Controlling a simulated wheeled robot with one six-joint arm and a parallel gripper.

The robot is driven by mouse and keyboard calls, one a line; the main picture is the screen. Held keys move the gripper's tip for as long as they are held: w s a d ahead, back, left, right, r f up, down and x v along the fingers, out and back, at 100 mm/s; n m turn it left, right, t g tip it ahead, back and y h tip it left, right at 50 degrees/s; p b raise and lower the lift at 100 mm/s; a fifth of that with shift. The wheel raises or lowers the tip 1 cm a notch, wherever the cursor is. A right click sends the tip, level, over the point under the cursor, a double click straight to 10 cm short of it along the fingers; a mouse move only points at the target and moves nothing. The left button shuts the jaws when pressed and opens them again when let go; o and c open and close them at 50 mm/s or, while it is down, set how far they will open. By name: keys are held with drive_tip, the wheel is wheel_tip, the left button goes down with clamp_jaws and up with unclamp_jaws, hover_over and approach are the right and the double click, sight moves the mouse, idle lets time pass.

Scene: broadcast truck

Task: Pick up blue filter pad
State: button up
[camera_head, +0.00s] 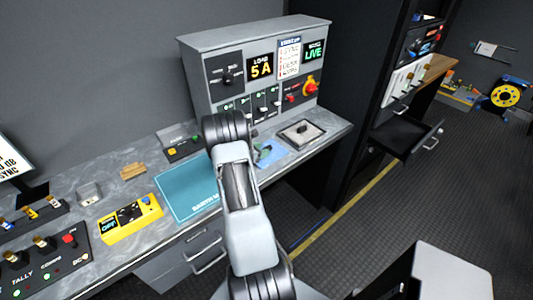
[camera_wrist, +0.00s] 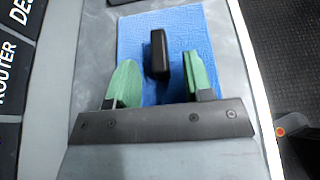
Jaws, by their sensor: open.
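The blue filter pad (camera_wrist: 206,32) lies flat on the grey counter, filling the middle of the wrist view. A black upright block or handle (camera_wrist: 160,56) shows over its middle; I cannot tell how it is fixed. My gripper (camera_wrist: 161,70) has two green fingers spread apart, one on each side of the black block, with a gap to both. I cannot tell the height of the fingertips above the pad.
A teal mat (camera_head: 185,188) lies left of my arm, with a yellow meter (camera_head: 131,218) beyond it. A square grey plate with a black knob (camera_head: 301,133) lies right of the pad. The control console (camera_head: 237,99) stands behind. The counter's front edge is close.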

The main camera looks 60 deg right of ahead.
drive_tip(key=shift+c, duration=0.4)
clamp_jaws()
